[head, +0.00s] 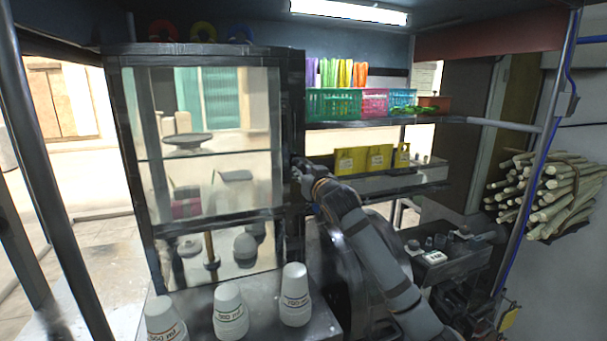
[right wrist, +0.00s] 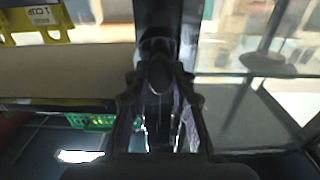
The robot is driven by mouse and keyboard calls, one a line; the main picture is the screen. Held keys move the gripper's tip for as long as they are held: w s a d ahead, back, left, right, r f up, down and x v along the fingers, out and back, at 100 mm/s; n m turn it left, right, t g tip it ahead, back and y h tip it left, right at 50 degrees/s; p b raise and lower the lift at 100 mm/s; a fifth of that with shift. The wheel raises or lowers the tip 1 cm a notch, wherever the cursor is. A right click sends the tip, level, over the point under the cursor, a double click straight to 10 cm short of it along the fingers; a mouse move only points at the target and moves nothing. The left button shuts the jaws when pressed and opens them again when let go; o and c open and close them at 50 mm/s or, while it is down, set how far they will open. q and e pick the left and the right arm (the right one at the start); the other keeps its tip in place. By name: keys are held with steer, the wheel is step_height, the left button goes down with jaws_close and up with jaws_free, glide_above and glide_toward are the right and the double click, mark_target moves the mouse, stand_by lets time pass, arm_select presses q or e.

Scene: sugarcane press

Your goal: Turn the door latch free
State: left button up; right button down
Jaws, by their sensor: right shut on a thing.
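The glass cabinet door (head: 210,215) has a dark frame and stands closed at the left of the head view. My right gripper (head: 299,168) is at the right edge of its frame, about mid-height. In the right wrist view, the dark rounded door latch (right wrist: 158,76) sits on the dark upright post, between the two fingers of my right gripper (right wrist: 158,85). The gripper is shut on the latch. In the head view the gripper hides the latch, and its turn angle is hard to tell. My left gripper is not in view.
Stacks of white cups (head: 230,312) stand on the counter before the door. A shelf right of the cabinet holds yellow packets (head: 350,160), with a green basket (head: 333,104) above. A dark machine sits below my right arm. Sugarcane (head: 550,195) is bundled at far right.

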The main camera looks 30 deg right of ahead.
steer(key=c, duration=1.1)
jaws_free()
steer(key=shift+s, duration=0.15)
steer(key=shift+v, duration=3.65)
steer(key=shift+f, duration=0.1)
